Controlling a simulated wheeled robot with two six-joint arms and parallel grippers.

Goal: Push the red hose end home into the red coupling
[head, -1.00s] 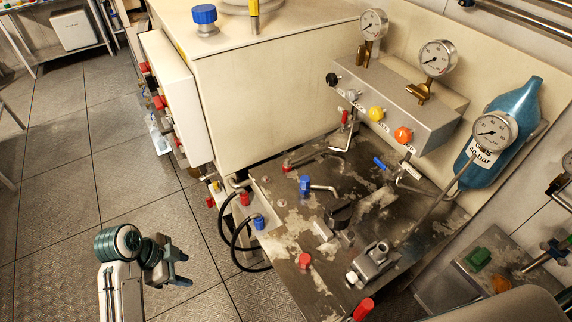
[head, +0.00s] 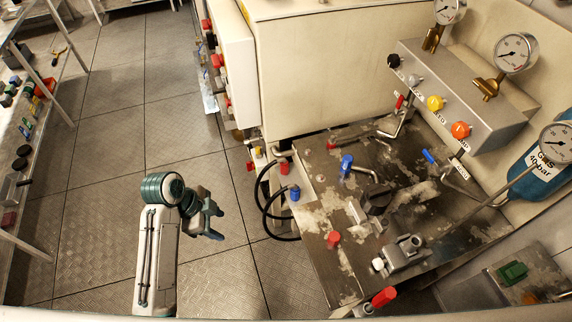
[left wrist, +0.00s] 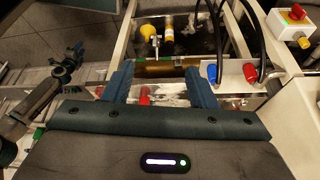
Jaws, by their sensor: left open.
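A red hose end (head: 284,168) sits at the near left edge of the worn metal bench, beside a blue one (head: 294,193), with looping black hoses. The left wrist view shows the red end (left wrist: 250,72) and the blue end (left wrist: 212,72) on a pale bracket, right of my fingers. I cannot tell which part is the red coupling or how deep the red end sits. My left gripper (head: 214,222) is open and empty over the floor, apart from the hoses and left of them. Its two fingers (left wrist: 158,72) show in the wrist view. My right gripper is not in view.
The metal bench (head: 322,205) carries a blue valve (head: 346,164), a red knob (head: 334,239) and a clamp-like fitting (head: 404,254). A pale cabinet (head: 330,70) stands behind. A shelf rack (head: 40,85) is at far left. Open floor lies between.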

